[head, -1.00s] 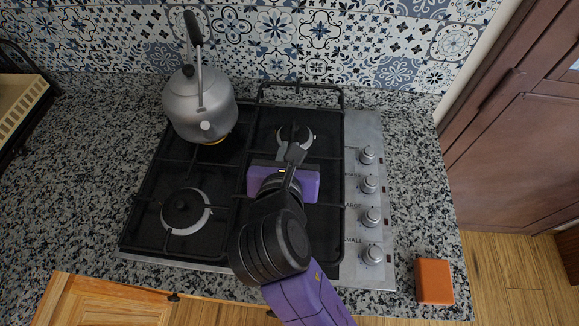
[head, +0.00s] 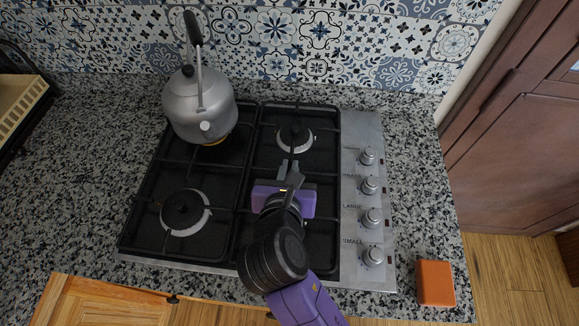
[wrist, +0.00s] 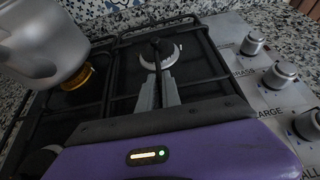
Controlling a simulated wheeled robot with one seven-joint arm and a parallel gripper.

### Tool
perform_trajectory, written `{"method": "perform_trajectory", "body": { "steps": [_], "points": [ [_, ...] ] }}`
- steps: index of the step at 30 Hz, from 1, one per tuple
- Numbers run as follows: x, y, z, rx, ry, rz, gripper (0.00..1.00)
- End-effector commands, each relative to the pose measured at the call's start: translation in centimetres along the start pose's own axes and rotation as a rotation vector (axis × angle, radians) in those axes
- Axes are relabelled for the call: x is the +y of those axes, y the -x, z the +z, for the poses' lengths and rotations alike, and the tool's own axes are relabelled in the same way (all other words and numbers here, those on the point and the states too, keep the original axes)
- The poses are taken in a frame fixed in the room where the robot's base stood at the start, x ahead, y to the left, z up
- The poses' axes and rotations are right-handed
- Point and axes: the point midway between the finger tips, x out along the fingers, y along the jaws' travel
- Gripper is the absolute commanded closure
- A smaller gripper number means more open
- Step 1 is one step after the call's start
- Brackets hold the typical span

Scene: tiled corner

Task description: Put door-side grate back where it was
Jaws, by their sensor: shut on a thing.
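The door-side grate (head: 302,105) is a black metal frame over the right half of the hob (head: 362,245). It looks flat, with its back edge about in line with the other grate's. I cannot tell whether its feet touch the hob. My gripper (head: 292,168) comes from the front and is shut on a bar of this grate near its middle, just in front of the rear right burner. In the wrist view the fingers (wrist: 158,92) close around the dark bar. My purple gripper body hides the grate's front part.
A grey kettle (head: 199,108) stands on the rear left burner, on the left grate (head: 143,190). Several knobs (head: 371,217) line the hob's right side. An orange block (head: 435,283) lies on the counter at front right. A brown door (head: 520,140) is at the right.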

Motion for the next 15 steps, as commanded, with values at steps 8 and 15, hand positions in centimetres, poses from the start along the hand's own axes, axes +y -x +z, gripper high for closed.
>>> {"method": "perform_trajectory", "body": {
  "steps": [8, 15],
  "points": [
    [-0.02, -0.06, -0.12, 0.001, 0.0, -0.001, 0.7],
    [-0.01, 0.0, 0.02, 0.0, 0.0, 0.0, 0.7]
  ]
}}
